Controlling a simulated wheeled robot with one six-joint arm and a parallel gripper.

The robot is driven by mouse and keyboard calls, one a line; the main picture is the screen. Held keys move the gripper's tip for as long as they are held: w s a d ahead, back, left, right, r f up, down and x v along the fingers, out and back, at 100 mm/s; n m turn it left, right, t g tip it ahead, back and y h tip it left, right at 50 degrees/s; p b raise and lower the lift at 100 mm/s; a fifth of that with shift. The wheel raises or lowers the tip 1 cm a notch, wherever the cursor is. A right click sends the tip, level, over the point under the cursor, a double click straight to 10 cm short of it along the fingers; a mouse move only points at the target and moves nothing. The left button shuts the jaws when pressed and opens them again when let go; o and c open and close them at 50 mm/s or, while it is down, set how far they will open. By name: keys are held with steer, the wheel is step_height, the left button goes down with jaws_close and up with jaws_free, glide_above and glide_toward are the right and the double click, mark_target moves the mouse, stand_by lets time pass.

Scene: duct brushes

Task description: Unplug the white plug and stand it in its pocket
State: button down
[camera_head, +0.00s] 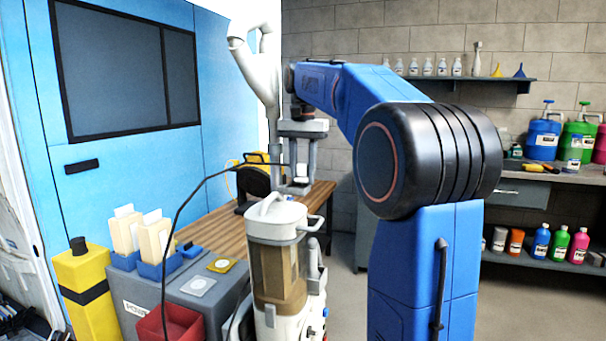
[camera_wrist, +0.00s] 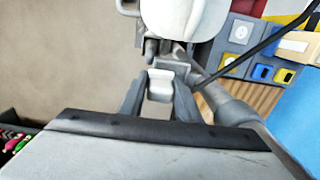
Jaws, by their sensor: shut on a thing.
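A white block, apparently the white plug (camera_head: 301,170), is between the fingers of my gripper (camera_head: 302,182). It also shows in the wrist view (camera_wrist: 160,85), with my gripper (camera_wrist: 160,98) shut on it. A black cord (camera_head: 178,215) runs from beside my gripper, left and down to a red bin (camera_head: 152,329). A grey power box (camera_head: 230,300) at lower left has a white plate (camera_head: 198,287) and a yellow plate (camera_head: 221,266). I cannot tell which opening is the plug's pocket.
A wooden bench (camera_head: 215,232) lies behind the machine. A black and yellow reel (camera_head: 256,178) stands on it. Shelves of bottles are at right, beyond my arm.

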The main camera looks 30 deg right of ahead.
mark_target(304, 164)
steer(key=shift+f, duration=0.95)
steer(key=shift+s+f, duration=0.1)
steer(key=shift+f, duration=0.2)
steer(key=c, duration=1.2)
jaws_free()
steer(key=shift+f, duration=0.1)
steer(key=shift+w+r, duration=0.2)
steer(key=shift+r, duration=0.35)
steer(key=r, duration=1.1)
steer(key=shift+s+r, duration=0.25)
steer(key=shift+r, duration=0.1)
